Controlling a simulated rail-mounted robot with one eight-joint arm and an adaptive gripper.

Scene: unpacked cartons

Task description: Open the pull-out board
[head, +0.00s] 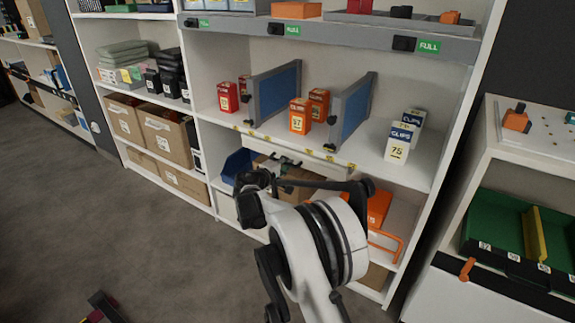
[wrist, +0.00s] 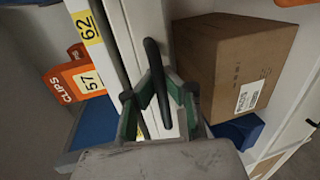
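The pull-out board shows as a pale, narrow front strip (head: 322,166) under the shelf with the blue dividers. In the wrist view its white front (wrist: 142,30) runs top to bottom, turned on its side. A black bar handle (wrist: 152,52) stands off that front. My gripper (wrist: 162,80) is at the handle, with one green-padded finger on each side of the bar. The fingers look apart, with the handle between them; whether they touch it I cannot tell. In the head view my gripper (head: 283,164) is at the strip, and my wrist hides part of the handle.
Above the board stand blue dividers (head: 275,93), an orange carton (head: 300,116) and white clip boxes (head: 398,143). Below are a brown carton (wrist: 225,60), a blue bin (head: 238,165) and orange items (head: 379,208). Open floor (head: 130,225) lies in front, left.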

